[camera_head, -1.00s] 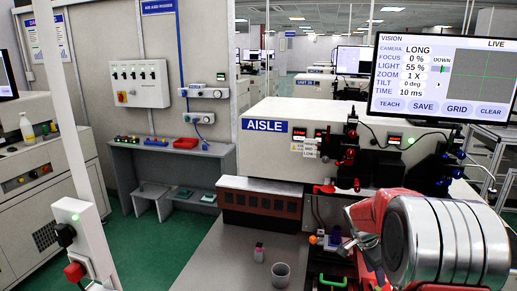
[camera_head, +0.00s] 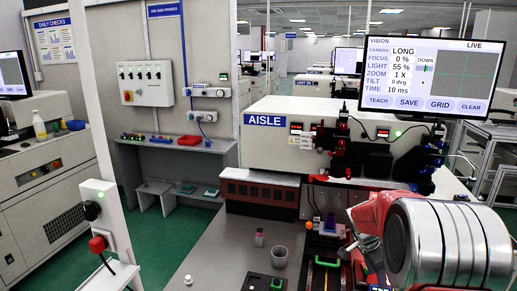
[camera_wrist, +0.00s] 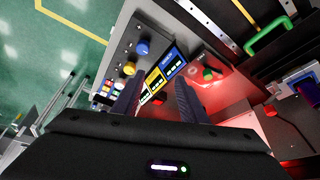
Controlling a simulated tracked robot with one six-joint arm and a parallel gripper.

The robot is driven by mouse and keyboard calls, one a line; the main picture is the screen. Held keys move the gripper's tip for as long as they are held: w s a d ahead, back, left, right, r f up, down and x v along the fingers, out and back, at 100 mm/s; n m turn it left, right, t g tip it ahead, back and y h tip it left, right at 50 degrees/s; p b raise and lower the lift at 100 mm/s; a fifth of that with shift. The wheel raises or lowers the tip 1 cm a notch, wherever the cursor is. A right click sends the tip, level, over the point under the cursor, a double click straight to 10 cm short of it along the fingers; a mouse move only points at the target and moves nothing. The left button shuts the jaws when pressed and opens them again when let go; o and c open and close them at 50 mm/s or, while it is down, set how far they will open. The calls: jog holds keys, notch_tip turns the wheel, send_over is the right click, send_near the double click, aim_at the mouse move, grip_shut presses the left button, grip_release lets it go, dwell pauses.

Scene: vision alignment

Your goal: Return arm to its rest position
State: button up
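My arm shows in the head view as a red link (camera_head: 375,215) with a large silver cylinder (camera_head: 440,240) at the right. It is bent over the bench, and its end is partly hidden there. In the wrist view my gripper (camera_wrist: 156,98) has two dark fingers with a clear gap between them, so it is open. Nothing is seen between the fingertips. Beyond them is a panel with a yellow knob (camera_wrist: 142,47) and a blue knob (camera_wrist: 129,69).
The AISLE machine (camera_head: 350,130) and VISION monitor (camera_head: 425,70) are behind. A white post (camera_head: 93,110) stands left. A green handle (camera_wrist: 267,33) shows in the wrist view.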

jog(key=s+a+n+y, duration=0.2)
jog(key=s+a+n, duration=0.4)
jog(key=s+n, duration=0.25)
jog(key=s+a+r+n+t+y, duration=0.1)
jog(key=s+a+r+n+t, duration=0.1)
jog(key=s+a+r, duration=0.5)
jog(key=s+a+r+n+t+y, duration=0.1)
jog(key=s+a+r+n, duration=0.4)
jog(key=s, duration=1)
jog(key=shift+s+a+r+t+y, duration=0.3)
jog(key=shift+a+r+t, duration=0.9)
jog(key=shift+r, duration=1.45)
